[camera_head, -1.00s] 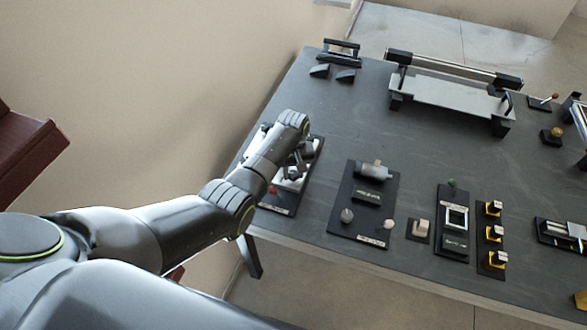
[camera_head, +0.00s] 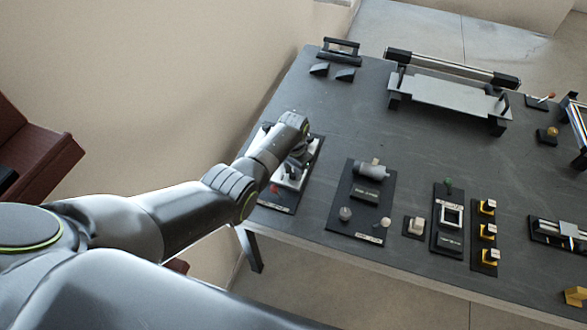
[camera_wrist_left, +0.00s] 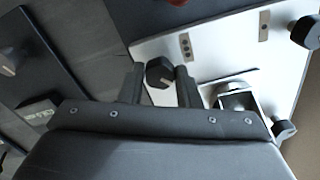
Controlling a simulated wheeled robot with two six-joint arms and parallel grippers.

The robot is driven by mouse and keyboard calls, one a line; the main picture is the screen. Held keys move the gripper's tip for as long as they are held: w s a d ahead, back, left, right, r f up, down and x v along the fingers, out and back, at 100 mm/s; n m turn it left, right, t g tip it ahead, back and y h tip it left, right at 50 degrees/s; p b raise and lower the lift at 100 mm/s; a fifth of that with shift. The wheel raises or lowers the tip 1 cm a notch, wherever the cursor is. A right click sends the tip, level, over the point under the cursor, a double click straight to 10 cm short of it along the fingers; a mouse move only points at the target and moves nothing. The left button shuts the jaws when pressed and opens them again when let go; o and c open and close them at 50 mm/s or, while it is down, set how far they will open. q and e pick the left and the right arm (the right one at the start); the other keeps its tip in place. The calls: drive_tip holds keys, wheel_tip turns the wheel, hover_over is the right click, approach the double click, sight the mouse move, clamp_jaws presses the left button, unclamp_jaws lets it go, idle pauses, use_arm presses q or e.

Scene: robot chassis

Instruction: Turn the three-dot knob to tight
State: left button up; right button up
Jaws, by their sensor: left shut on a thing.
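A white panel on a dark base (camera_head: 294,182) lies at the table's left end in the head view, partly hidden by my left arm. In the left wrist view the white panel (camera_wrist_left: 225,55) carries several black knobs and small grey plates with dark dots. My left gripper (camera_wrist_left: 161,88) is shut on a black faceted knob (camera_wrist_left: 158,72), with one finger on each side. A plate with dots (camera_wrist_left: 186,46) sits beside this knob; I cannot count its dots surely. Another black knob (camera_wrist_left: 306,31) is at the right edge. My right gripper is not in view.
A metal bracket (camera_wrist_left: 236,98) and another dark knob (camera_wrist_left: 284,128) are close to the right finger. A red part (camera_head: 274,188) is on the panel's near end. A dark board with a grey cylinder (camera_head: 371,168) stands to the right. The table's middle is clear.

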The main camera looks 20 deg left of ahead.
sight(294, 173)
use_arm(q)
drive_tip(key=shift+m, duration=1)
drive_tip(key=o, duration=1)
drive_tip(key=shift+r+p, duration=0.35)
drive_tip(key=shift+r, duration=0.25)
wheel_tip(294, 173, up, 5)
drive_tip(key=shift+f+p, duration=0.1)
drive_tip(key=shift+p, duration=0.35)
wheel_tip(294, 173, up, 12)
drive_tip(key=shift+f+b, duration=0.25)
drive_tip(key=shift+b, duration=0.4)
